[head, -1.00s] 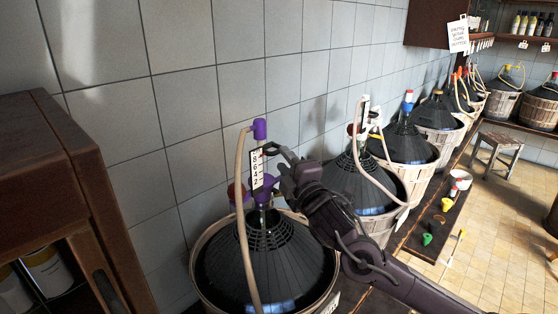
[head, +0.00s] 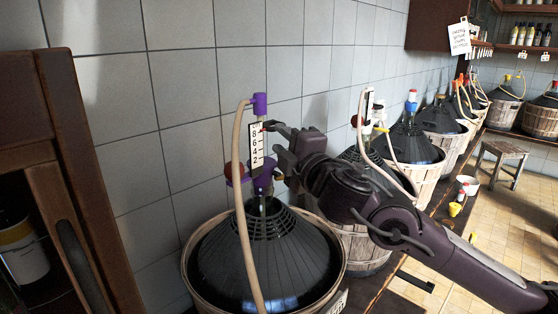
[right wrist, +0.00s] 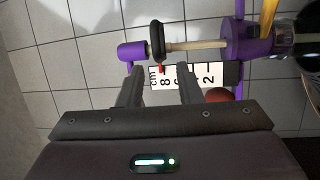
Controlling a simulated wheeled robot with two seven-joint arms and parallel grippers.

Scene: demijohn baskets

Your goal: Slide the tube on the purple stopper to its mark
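The purple stopper (head: 263,186) sits in the neck of the nearest dark demijohn (head: 265,255), which stands in a basket. A white scale (head: 256,146), numbered 8, 6, 4, 2, stands above it; a purple cap (head: 260,104) is at the top. A pale tube runs between cap and stopper, clear in the right wrist view (right wrist: 190,45). A black ring (right wrist: 158,40) is around it; a red pointer lies by the 8. My right gripper (right wrist: 160,70) is open, its fingers either side of the scale's upper part, short of the tube. My left gripper is out of view.
A beige hose (head: 240,215) loops down in front of the demijohn. A brown cabinet (head: 85,150) stands at the left. More demijohns in baskets (head: 437,119) line the tiled wall to the right. A stool (head: 503,150) stands on the floor.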

